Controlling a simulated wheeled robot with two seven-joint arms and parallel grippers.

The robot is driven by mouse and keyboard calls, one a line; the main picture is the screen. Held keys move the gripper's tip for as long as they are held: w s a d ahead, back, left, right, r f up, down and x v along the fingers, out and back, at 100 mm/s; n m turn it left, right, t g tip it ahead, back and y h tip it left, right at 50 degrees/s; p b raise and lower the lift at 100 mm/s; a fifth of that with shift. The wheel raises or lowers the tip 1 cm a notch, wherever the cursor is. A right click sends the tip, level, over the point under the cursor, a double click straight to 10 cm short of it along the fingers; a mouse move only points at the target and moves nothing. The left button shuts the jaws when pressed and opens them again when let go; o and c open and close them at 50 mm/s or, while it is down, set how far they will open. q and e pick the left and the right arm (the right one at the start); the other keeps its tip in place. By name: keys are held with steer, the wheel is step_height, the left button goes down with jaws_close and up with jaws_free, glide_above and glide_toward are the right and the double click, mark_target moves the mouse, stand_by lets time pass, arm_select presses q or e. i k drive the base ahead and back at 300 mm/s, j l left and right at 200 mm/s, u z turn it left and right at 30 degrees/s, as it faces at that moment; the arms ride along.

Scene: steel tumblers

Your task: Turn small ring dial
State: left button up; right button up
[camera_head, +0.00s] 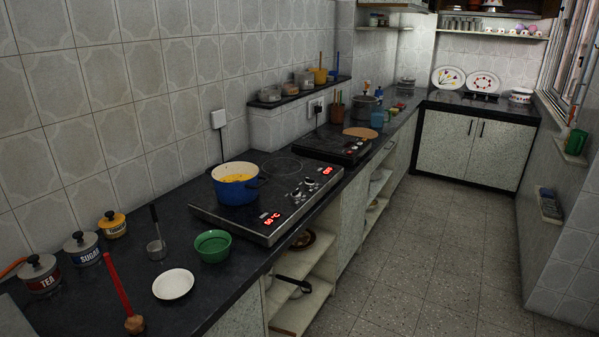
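A black cooktop (228,214) lies on the dark counter with a blue pot (237,190) of yellow food on its left part. A bare ring (283,167) is marked on its glass behind the pot's right side. Two small metallic dials sit on its front right area: a nearer dial (297,194) and a farther dial (310,183). I cannot tell which dial belongs to which ring. Red digits glow near each end of the cooktop's front edge; the nearer ones seem to read 50°C. Neither of my grippers is in view.
A green bowl (213,246), a white saucer (173,284), a metal ladle (156,249) and a red-handled utensil (118,291) lie left of the cooktop. Labelled canisters, including tea (40,274), stand behind. A second cooktop (330,148) is farther along. The floor (400,255) at right is clear.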

mark_target(295, 196)
steer(key=i+l, duration=0.25)
steer(key=i, duration=0.2)
steer(key=i+l+u, duration=0.1)
steer(key=i+l, duration=0.15)
steer(key=i, duration=0.15)
